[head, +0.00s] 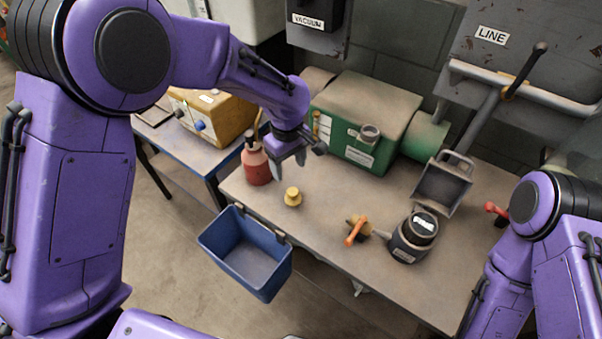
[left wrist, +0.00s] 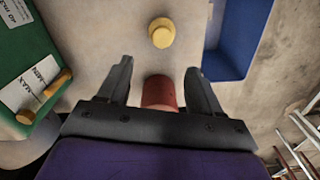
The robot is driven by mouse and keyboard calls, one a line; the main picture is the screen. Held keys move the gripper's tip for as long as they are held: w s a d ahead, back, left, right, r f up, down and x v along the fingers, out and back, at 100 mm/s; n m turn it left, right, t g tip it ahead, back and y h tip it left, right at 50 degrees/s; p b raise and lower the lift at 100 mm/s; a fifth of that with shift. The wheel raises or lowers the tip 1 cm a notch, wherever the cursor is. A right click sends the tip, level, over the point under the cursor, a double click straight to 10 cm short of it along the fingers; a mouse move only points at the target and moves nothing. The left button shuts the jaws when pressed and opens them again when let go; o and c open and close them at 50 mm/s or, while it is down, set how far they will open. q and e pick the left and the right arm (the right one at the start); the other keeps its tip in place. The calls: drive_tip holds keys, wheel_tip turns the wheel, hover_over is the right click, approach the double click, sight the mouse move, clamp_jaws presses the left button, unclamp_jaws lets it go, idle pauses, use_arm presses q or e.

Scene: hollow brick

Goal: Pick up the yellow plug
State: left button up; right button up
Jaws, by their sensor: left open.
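The yellow plug (head: 293,196) stands on the workbench near its front left edge, just behind the blue bin. My left gripper (head: 289,163) is open and empty above the bench, behind and above the plug. In the left wrist view the plug (left wrist: 162,32) lies beyond the two spread fingertips (left wrist: 160,72), apart from them. My right arm (head: 520,250) shows at the right, but its gripper is not in view.
A red bottle (head: 256,165) stands close beside my left gripper. The blue bin (head: 245,252) hangs at the bench's front edge. A green box (head: 366,120) stands behind. A valve with an orange handle (head: 356,230) and a dark jar (head: 413,238) are to the right.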

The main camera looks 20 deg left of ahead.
sight(292, 190)
use_arm(q)
drive_tip(key=f, duration=0.1)
drive_tip(key=s+f, duration=0.1)
drive_tip(key=f, duration=0.1)
drive_tip(key=shift+f+p, duration=0.3)
drive_tip(key=shift+p, duration=0.05)
drive_tip(key=shift+f, duration=0.4)
drive_tip(key=f, duration=0.2)
drive_tip(key=f+p, duration=0.1)
drive_tip(key=f, duration=0.2)
drive_tip(key=shift+w+d+f+p, duration=0.2)
drive_tip(key=shift+d+f+p, duration=0.1)
drive_tip(key=shift+d+p, duration=0.1)
drive_tip(key=shift+s, duration=0.2)
drive_tip(key=shift+c, duration=0.9)
clamp_jaws()
use_arm(e)
wheel_tip(292, 190, up, 3)
drive_tip(key=shift+f, duration=0.2)
